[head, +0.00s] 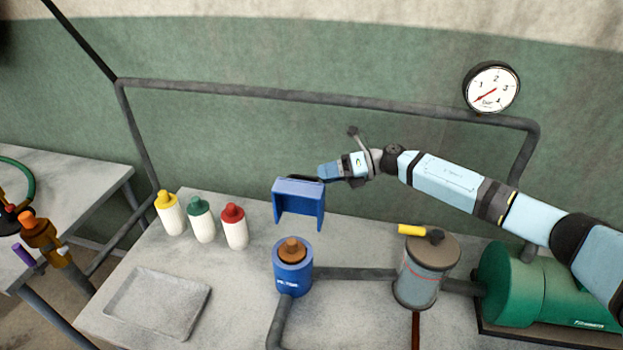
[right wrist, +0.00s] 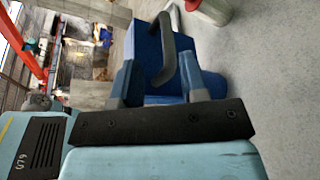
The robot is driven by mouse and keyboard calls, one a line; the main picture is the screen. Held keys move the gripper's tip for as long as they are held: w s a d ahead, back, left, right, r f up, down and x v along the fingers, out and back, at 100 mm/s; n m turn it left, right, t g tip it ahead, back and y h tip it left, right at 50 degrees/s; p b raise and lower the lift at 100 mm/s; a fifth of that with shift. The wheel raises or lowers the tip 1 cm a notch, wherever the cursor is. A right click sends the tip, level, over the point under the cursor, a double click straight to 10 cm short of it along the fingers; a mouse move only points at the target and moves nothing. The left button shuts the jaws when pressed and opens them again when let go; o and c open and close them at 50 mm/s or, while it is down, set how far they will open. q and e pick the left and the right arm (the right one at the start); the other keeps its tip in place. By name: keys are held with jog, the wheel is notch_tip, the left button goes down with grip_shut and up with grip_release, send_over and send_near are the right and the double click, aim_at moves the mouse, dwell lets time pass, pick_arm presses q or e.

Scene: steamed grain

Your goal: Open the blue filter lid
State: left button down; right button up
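The blue filter (head: 287,280) stands upright on the grey table, its top uncovered and a brown core (head: 292,249) showing. The blue lid (head: 299,190) is raised above and behind the filter, apart from its opening. How it is joined to the filter cannot be seen. My right gripper (head: 323,172) is at the lid's upper right edge. In the right wrist view the fingers (right wrist: 164,85) are apart, with the lid (right wrist: 147,50) just beyond them. The lid's dark curved handle (right wrist: 182,60) reaches between the fingers with some gap beside it. My left gripper is not in view.
Yellow-, green- and red-capped bottles (head: 202,222) and a shallow grey tray (head: 150,304) are left of the filter. A grey cylinder with a yellow-handled valve (head: 421,280) and a green tank (head: 530,290) are to the right. A pipe and gauge (head: 491,88) run behind.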

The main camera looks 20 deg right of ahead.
jog(key=v, duration=0.8)
jog(key=shift+s+d+b, duration=0.2)
jog(key=shift+d+b, duration=0.15)
jog(key=shift+b, duration=0.1)
